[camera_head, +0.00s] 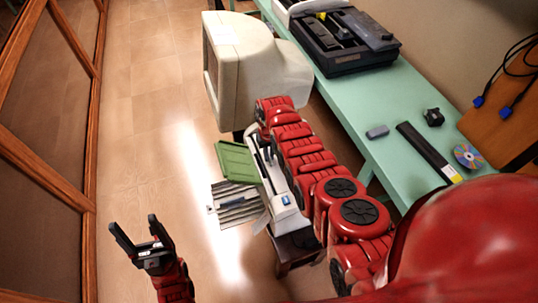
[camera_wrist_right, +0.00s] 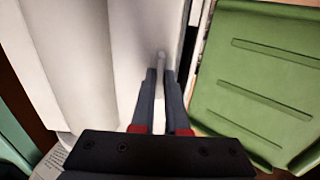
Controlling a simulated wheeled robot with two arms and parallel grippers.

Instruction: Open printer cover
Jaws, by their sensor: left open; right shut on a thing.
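The white printer (camera_head: 283,200) stands low beside the mint table, partly hidden under my right arm, with a green tray panel (camera_head: 238,163) on its left side. The green panel (camera_wrist_right: 255,75) also fills the right of the right wrist view. My right gripper (camera_wrist_right: 166,72) is shut on a thin pale tab (camera_wrist_right: 161,60) at the edge of a white printer part, which I take for the cover (camera_wrist_right: 135,50). How far the cover is raised I cannot tell. My left gripper (camera_head: 132,222) is open and empty over the floor, away from the printer.
A beige monitor (camera_head: 250,70) stands just beyond the printer. The mint table (camera_head: 395,175) at the right bears a black machine (camera_head: 340,45), a disc (camera_head: 467,156) and small items. A wood-framed glass wall (camera_head: 45,115) lines the left.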

